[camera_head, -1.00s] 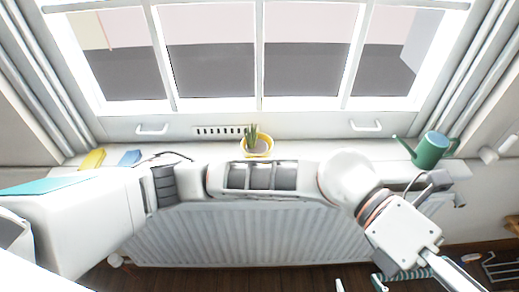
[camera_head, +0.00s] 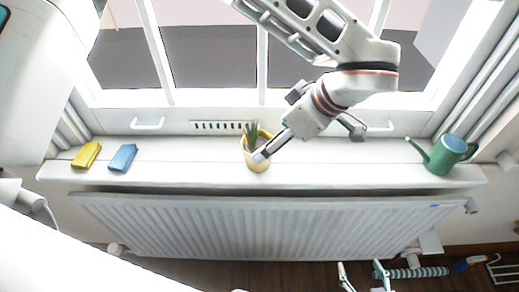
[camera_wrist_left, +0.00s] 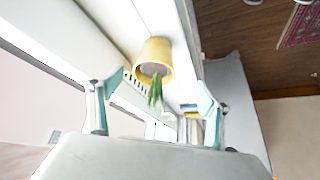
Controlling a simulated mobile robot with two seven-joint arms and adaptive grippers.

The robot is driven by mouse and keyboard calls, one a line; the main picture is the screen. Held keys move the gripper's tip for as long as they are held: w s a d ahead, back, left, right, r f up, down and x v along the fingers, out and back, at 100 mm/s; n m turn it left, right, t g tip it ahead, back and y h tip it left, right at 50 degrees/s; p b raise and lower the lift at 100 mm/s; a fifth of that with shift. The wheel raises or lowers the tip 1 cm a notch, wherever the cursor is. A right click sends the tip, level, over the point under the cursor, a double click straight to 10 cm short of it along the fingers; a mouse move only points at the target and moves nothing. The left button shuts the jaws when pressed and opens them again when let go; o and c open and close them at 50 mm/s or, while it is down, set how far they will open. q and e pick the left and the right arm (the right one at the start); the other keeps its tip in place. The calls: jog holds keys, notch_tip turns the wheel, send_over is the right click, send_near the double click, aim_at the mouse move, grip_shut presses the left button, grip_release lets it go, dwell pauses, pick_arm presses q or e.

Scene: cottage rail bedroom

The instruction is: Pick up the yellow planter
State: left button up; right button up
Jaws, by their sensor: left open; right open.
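The yellow planter (camera_head: 257,163) with a green spiky plant stands upright on the white windowsill, near its middle. My left arm reaches over from above, its end close beside the planter and covering part of it. In the left wrist view, the planter (camera_wrist_left: 153,57) lies ahead between the two spread fingers of my left gripper (camera_wrist_left: 160,85). The left gripper is open, and its fingers are not seen closed on the planter. My right gripper (camera_head: 361,267) is open and empty, low at the bottom of the head view, away from the sill.
A yellow block (camera_head: 86,155) and a blue block (camera_head: 123,158) lie at the sill's left. A green watering can (camera_head: 440,154) stands at the right. A white radiator (camera_head: 250,228) is below the sill; the window is behind. The sill between planter and can looks clear.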

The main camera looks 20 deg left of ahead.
aim_at(257, 144)
pick_arm(q)
jog(key=shift+w+a+f, duration=0.1)
jog(key=shift+w+a, duration=0.35)
jog(key=shift+a, duration=0.25)
jog(key=x, duration=0.4)
jog(key=p+x, duration=0.1)
jog(key=x, duration=0.1)
jog(key=shift+w+a+f, duration=0.2)
jog(key=shift+w, duration=0.1)
jog(key=shift+c, duration=0.4)
jog(key=c, duration=1.2)
